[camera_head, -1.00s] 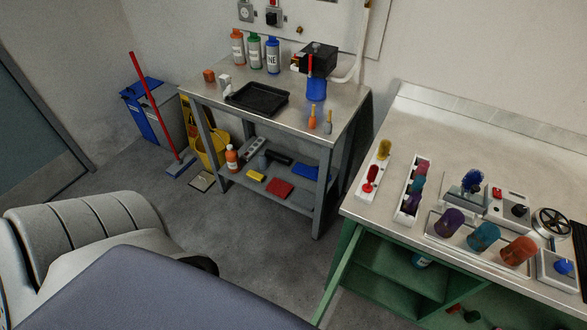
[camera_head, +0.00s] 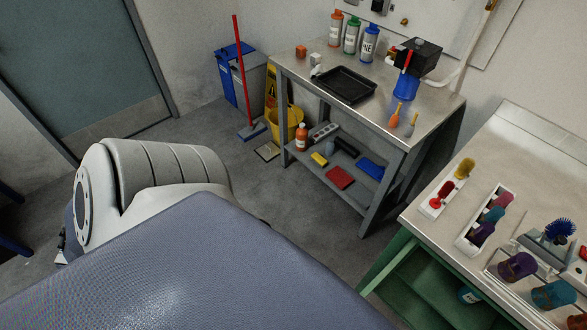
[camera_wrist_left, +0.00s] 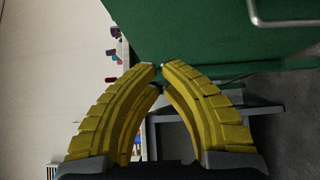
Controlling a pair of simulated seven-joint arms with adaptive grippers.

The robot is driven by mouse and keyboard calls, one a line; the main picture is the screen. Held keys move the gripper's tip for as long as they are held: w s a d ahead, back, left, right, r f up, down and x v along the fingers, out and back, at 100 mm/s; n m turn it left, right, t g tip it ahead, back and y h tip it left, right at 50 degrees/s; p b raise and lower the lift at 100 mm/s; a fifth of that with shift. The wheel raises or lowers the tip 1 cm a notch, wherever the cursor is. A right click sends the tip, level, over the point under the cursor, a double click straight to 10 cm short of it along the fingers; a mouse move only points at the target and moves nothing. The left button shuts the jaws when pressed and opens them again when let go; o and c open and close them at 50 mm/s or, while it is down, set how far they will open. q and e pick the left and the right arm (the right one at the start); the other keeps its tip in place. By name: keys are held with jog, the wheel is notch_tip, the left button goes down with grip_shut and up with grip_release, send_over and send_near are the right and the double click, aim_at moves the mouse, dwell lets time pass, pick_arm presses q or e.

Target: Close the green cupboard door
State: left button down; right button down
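The green cupboard (camera_head: 432,285) stands under the steel worktop at the right of the head view. Its shelf inside is visible, and its green door (camera_head: 388,262) is swung out, seen nearly edge-on; its lower part is cut off or hidden. In the left wrist view a green panel (camera_wrist_left: 220,35), apparently the door, fills the upper right, with a metal bar handle (camera_wrist_left: 285,20) at the top edge. My left gripper (camera_wrist_left: 159,67) has yellow fingers whose tips come together, with nothing seen between them. The tips lie in front of the panel's lower left corner; contact cannot be told. My right gripper is not in view.
The worktop (camera_head: 480,150) carries brushes in holders and coloured cups. A grey metal table (camera_head: 300,75) with bottles and a black tray (camera_head: 345,85) stands behind. A yellow bucket (camera_head: 285,122) and blue bin (camera_head: 238,72) are at the back. Floor (camera_head: 290,215) before the table is clear.

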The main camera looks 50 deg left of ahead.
pick_arm(q)
jog(key=w+d, duration=0.5)
jog(key=d, duration=0.4)
jog(key=shift+w, duration=0.25)
jog(key=shift+d, duration=0.15)
